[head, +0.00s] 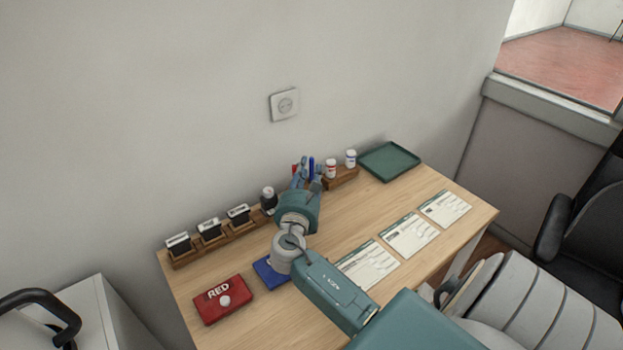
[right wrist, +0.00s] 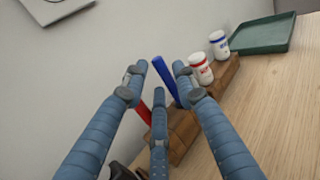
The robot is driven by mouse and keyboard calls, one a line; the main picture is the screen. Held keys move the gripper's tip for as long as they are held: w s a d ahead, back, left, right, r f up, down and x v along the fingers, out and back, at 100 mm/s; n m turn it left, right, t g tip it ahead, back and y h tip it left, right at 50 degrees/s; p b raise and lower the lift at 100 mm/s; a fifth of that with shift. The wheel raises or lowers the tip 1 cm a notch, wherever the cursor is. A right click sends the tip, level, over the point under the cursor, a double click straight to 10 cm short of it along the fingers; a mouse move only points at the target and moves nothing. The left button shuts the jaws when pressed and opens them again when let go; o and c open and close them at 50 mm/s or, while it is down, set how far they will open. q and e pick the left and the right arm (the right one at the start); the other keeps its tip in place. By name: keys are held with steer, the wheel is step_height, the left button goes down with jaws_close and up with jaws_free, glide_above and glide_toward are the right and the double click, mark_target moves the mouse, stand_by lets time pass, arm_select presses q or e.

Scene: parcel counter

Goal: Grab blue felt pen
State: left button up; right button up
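The blue felt pen (right wrist: 166,77) stands tilted in a wooden holder (right wrist: 184,134); in the head view the blue pen (head: 311,167) shows at my right gripper. My right gripper (right wrist: 159,80) is open. Its fingers spread to either side of the blue pen, with a third finger below; I cannot tell whether any touches it. A red pen (right wrist: 144,113) stands to the left, partly hidden behind a finger. In the head view my right gripper (head: 308,183) is at the back of the table, by the holder. My left gripper is not in view.
Two white bottles, one red-labelled (right wrist: 201,68) and one blue-labelled (right wrist: 219,43), stand close right of the pens. A green tray (head: 390,160) lies beyond. Stamps in wooden holders (head: 222,241) line the back left. A red box (head: 223,299) and paper forms (head: 409,236) lie in front.

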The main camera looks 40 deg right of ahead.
steer(key=shift+x, duration=0.9)
steer(key=shift+f, duration=0.1)
steer(key=c, duration=0.5)
steer(key=shift+c, duration=0.2)
steer(key=shift+a, duration=0.1)
